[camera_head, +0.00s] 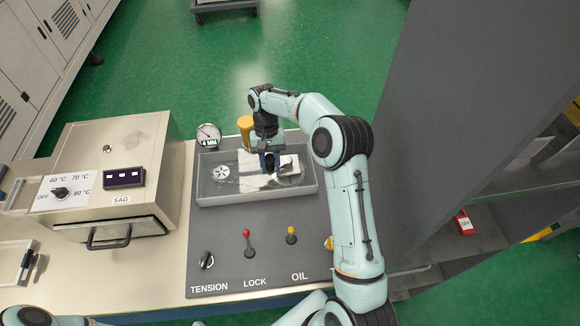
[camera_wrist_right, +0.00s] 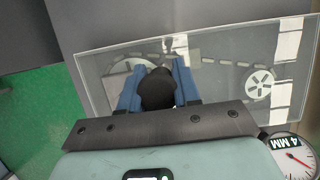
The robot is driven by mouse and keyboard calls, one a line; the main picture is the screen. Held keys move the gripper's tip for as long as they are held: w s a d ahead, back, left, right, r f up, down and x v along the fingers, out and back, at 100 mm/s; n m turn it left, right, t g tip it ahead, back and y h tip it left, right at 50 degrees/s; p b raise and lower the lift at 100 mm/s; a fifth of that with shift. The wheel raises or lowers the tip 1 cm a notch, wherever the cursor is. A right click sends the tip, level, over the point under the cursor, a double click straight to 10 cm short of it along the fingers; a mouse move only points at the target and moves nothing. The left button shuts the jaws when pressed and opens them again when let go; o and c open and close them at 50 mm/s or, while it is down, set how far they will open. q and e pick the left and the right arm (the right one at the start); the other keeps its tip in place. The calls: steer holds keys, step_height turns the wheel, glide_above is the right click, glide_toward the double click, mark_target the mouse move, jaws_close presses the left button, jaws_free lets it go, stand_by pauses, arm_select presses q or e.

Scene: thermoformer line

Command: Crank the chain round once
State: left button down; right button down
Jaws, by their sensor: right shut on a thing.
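My right gripper (camera_head: 269,163) reaches over the clear-covered chain box (camera_head: 212,199) in the head view. In the right wrist view its blue fingers (camera_wrist_right: 157,88) are shut on a black crank knob (camera_wrist_right: 157,90). The chain (camera_wrist_right: 215,61) runs under the clear cover between a larger wheel at left, partly hidden by the gripper, and a spoked sprocket (camera_wrist_right: 259,84), which also shows in the head view (camera_head: 221,172). My left gripper is not in view; only pale arm parts show at the bottom edge.
A round gauge marked 4 MM (camera_head: 208,134) and an orange-yellow cylinder (camera_head: 245,127) stand behind the box. In front are a TENSION knob (camera_head: 206,260), red LOCK lever (camera_head: 248,240) and yellow OIL lever (camera_head: 291,236). The SAG cabinet (camera_head: 112,180) is left; a tall grey panel (camera_head: 450,110) is right.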

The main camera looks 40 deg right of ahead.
steer(key=shift+w+d, duration=0.25)
steer(key=shift+w, duration=0.95)
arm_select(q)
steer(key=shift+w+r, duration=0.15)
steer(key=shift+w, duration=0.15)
arm_select(e)
steer(key=shift+w+d, duration=0.55)
steer(key=shift+w, duration=0.35)
steer(key=shift+w+d, duration=0.7)
steer(key=shift+d, duration=0.25)
steer(key=shift+w+d, duration=0.1)
